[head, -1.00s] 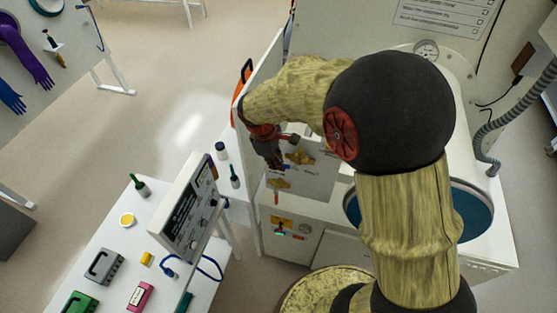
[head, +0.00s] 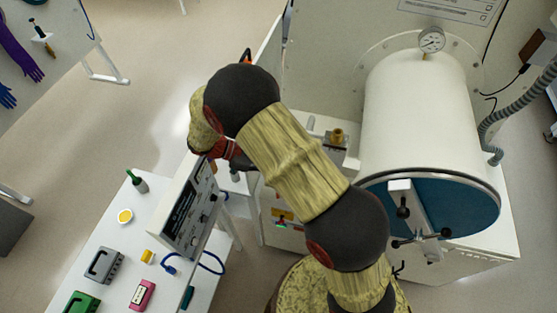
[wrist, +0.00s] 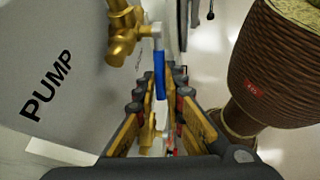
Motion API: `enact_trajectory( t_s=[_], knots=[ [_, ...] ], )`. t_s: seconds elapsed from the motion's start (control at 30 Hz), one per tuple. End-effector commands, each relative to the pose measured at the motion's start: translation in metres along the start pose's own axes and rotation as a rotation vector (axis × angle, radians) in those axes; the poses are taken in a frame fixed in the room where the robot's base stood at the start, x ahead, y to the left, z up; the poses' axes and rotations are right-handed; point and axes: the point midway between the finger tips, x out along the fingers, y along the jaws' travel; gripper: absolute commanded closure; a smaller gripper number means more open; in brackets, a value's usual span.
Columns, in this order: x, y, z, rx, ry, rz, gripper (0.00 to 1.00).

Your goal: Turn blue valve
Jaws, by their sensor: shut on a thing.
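The blue valve has a brass body (wrist: 123,42) and a blue lever handle (wrist: 160,75), seen in the wrist view beside a white panel marked PUMP. My gripper (wrist: 160,88) is shut on the blue handle, with the fingers on either side of it. The handle runs roughly along the line of my fingers. Another brass fitting (wrist: 149,135) shows between the fingers, lower in the wrist view. In the head view my gripper (head: 232,153) is partly hidden behind my arm, and the blue valve cannot be made out there.
In the head view, a grey control box (head: 188,210) stands close below my gripper, on a white table with a green-capped bottle (head: 138,181) and several small devices. A large white cylinder (head: 418,120) with a pressure gauge (head: 431,40) stands at right. Floor at left is open.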

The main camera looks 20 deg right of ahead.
Motion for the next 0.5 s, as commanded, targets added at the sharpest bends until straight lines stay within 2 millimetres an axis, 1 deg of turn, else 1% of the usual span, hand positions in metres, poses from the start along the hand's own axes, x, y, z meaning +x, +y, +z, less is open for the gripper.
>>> enact_trajectory(
  t_s=[0.03, 0.2, 0.5],
  knots=[
    [0.002, 0.0, -0.003, -0.008, -0.037, 0.003, 1.0],
    [0.009, -0.002, -0.005, -0.03, -0.149, 0.003, 1.0],
    [0.016, -0.003, -0.005, -0.053, -0.266, 0.003, 1.0]
  ],
)
